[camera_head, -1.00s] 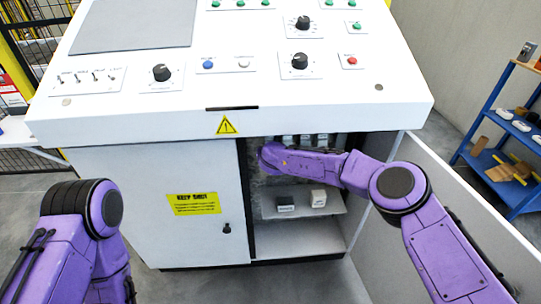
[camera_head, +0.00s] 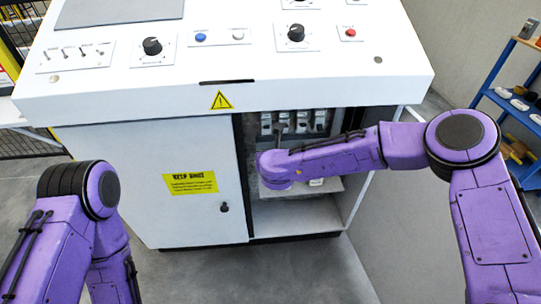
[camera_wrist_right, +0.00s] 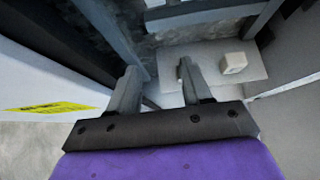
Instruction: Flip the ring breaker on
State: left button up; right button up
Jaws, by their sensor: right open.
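A row of several breakers (camera_head: 292,122) sits at the top of the open cabinet bay in the head view. Which one is the ring breaker cannot be read. My right arm reaches in from the right, and its wrist covers part of the bay below the row; its fingers are hidden there. In the right wrist view my right gripper (camera_wrist_right: 158,86) is open and empty, its two grey fingers apart above a pale shelf (camera_wrist_right: 212,66). The breakers are not clearly visible in that view. My left arm stands at the lower left; its gripper is out of view.
The white console (camera_head: 300,80) overhangs the bay. A closed left door (camera_head: 150,205) with a yellow sign bounds it, and an open right door (camera_head: 400,180) stands beside my right arm. A pale block (camera_wrist_right: 234,63) rests on the shelf. A blue rack (camera_head: 505,100) stands far right.

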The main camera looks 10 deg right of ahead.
jog(key=s+d+f+n+g+p, duration=0.15)
jog(key=s+d+f+n, duration=0.25)
jog(key=s+f+n, duration=0.55)
jog(key=s+d+f+n+g+p, duration=0.1)
jog(key=s+d+f+n+g, duration=0.15)
jog(key=s+f+n, duration=0.65)
jog(key=s+d+r+n+g+h+p, duration=0.1)
jog(key=s+d+n, duration=0.4)
jog(key=s+d, duration=0.4)
jog(key=s+d+r+n+g+h+p, duration=0.1)
jog(key=s+d+n, duration=0.4)
jog(key=s, duration=0.9)
jog(key=d+g+h+p, duration=0.1)
jog(key=d, duration=0.2)
jog(key=shift+s+d+r+n+g, duration=0.2)
jog(key=shift+d+r+n+g, duration=0.1)
jog(key=shift+d+n, duration=0.1)
